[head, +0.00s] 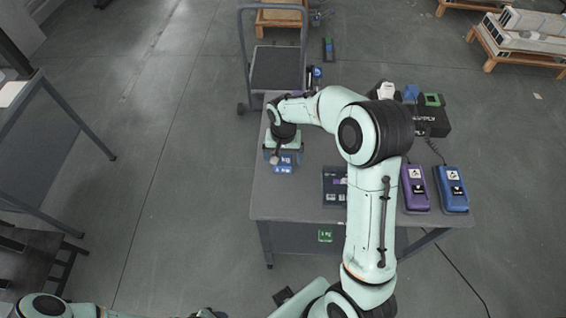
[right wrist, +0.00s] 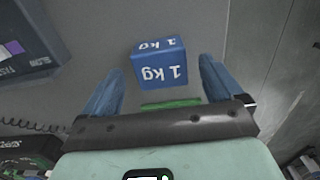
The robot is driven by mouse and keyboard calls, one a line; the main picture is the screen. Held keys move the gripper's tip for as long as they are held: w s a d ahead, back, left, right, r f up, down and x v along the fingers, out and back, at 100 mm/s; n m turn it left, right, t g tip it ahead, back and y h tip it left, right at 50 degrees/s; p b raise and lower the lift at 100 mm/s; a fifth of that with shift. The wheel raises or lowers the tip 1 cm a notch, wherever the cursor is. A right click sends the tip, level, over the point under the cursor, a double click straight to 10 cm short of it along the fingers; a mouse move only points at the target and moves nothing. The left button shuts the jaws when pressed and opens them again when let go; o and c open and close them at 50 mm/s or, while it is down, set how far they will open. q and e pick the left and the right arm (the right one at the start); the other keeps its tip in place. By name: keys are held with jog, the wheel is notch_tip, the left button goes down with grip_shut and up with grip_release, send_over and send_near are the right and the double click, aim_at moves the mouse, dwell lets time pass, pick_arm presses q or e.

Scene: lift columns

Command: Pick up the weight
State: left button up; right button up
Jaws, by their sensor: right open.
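The weight is a blue cube marked "1 kg" in white. In the right wrist view the weight (right wrist: 160,64) stands on the grey table top, ahead of and between my two blue fingertips, with a gap on each side. My right gripper (right wrist: 160,88) is open and empty. In the head view my right gripper (head: 283,156) is over the left part of the table, and the weight (head: 284,168) shows just beyond its fingers, partly hidden. A green strip (right wrist: 172,104) shows between the fingers; I cannot tell what it is. My left arm shows only at the bottom edge, without a clear gripper.
The grey table (head: 290,205) also holds a dark box (head: 334,186), a purple device (head: 415,188), a blue device (head: 452,189) and a black case (head: 434,122) at the right. A trolley (head: 276,68) stands behind. The table's left edge is close to the weight.

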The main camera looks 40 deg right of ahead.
notch_tip(320, 180, down, 3)
jog(key=shift+w+r, duration=0.1)
jog(key=shift+r, duration=0.05)
grip_shut()
jog(key=shift+r, duration=0.1)
jog(key=shift+r, duration=0.1)
